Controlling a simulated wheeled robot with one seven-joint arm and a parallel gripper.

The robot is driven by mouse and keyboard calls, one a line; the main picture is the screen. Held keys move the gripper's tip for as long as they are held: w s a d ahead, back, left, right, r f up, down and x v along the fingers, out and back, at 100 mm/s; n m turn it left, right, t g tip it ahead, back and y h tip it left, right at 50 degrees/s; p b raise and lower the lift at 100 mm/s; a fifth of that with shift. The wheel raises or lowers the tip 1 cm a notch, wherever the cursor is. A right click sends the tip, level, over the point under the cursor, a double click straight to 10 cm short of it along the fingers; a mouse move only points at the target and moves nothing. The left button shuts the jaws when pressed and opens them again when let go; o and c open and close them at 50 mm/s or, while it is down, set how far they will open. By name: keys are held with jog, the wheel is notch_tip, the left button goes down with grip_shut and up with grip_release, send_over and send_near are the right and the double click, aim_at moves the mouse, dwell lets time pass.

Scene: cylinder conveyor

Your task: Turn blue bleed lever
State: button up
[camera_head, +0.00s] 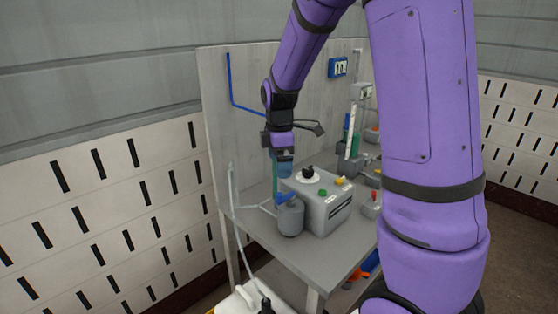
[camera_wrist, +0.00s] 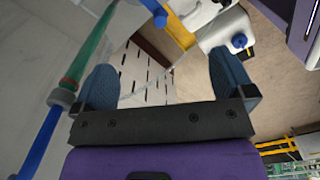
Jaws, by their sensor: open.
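A blue lever (camera_head: 286,197) sits on top of a grey canister (camera_head: 290,218) at the left front of the bench, in the head view. My gripper (camera_head: 283,172) points down above it, apart from it. In the wrist view my gripper (camera_wrist: 163,72) is open, with its two blue fingers wide apart and nothing between them. A blue handle-like part (camera_wrist: 157,11) shows at the top edge there; I cannot tell for certain that it is the same lever.
A grey box (camera_head: 322,208) with coloured buttons stands right of the canister on the grey bench (camera_head: 283,258). A green and blue pipe (camera_wrist: 90,48) runs close to the left finger in the wrist view. A white container (camera_head: 240,301) stands below the bench front.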

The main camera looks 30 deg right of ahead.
aim_at(280, 194)
jog(key=shift+f, duration=5.45)
grip_shut()
jog(key=c, duration=1.7)
grip_release()
